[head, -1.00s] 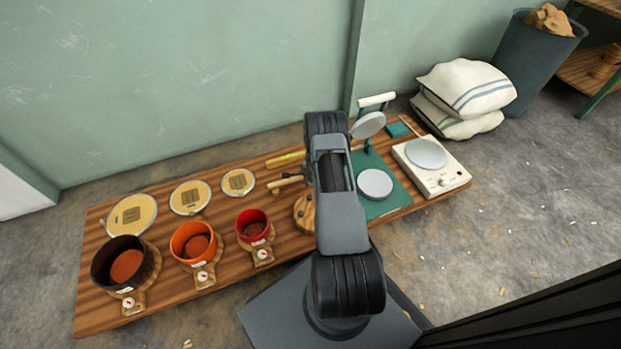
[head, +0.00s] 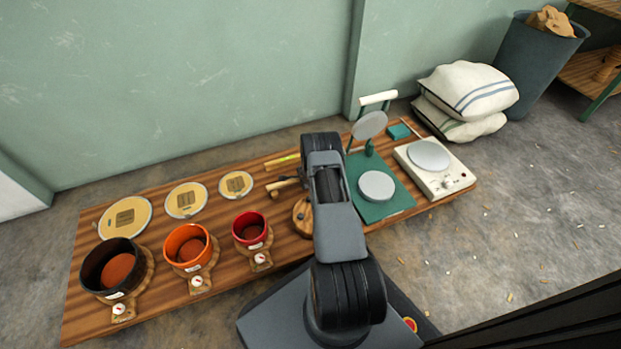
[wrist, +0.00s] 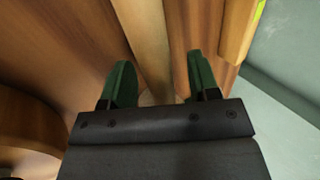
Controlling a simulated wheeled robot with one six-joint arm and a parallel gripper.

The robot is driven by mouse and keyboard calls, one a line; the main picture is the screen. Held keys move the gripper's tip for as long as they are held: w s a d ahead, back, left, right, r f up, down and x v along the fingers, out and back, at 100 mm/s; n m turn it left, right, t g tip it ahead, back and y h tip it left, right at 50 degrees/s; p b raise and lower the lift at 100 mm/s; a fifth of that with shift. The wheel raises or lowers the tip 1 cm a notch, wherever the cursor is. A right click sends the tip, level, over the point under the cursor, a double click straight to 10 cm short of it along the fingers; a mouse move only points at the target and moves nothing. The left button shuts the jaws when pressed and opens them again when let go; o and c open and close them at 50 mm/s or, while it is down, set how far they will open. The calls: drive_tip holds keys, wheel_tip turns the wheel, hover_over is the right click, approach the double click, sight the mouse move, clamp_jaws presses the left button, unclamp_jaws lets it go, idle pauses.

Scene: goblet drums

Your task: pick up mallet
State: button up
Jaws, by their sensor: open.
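The mallet shows in the head view as a short pale wooden piece (head: 283,183) on the wooden board, just left of my arm; the rest of it is hidden by the arm. In the wrist view a pale wooden bar (wrist: 146,38), which looks like the mallet's handle, runs between my two green fingertips. My gripper (wrist: 157,82) is open, with one finger on each side of the bar and gaps visible. I cannot tell how high the fingers are above the board. In the head view my gripper is mostly hidden by my arm.
A yellow-green stick (head: 284,160) lies close behind the mallet. A round wooden piece (head: 302,216) stands close in front. Red (head: 249,228), orange (head: 188,246) and black (head: 112,267) pots are at left. A green press (head: 380,205) and white hotplate (head: 436,180) are at right.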

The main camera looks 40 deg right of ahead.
drive_tip(key=shift+c, duration=0.3)
clamp_jaws()
drive_tip(key=shift+r, duration=0.1)
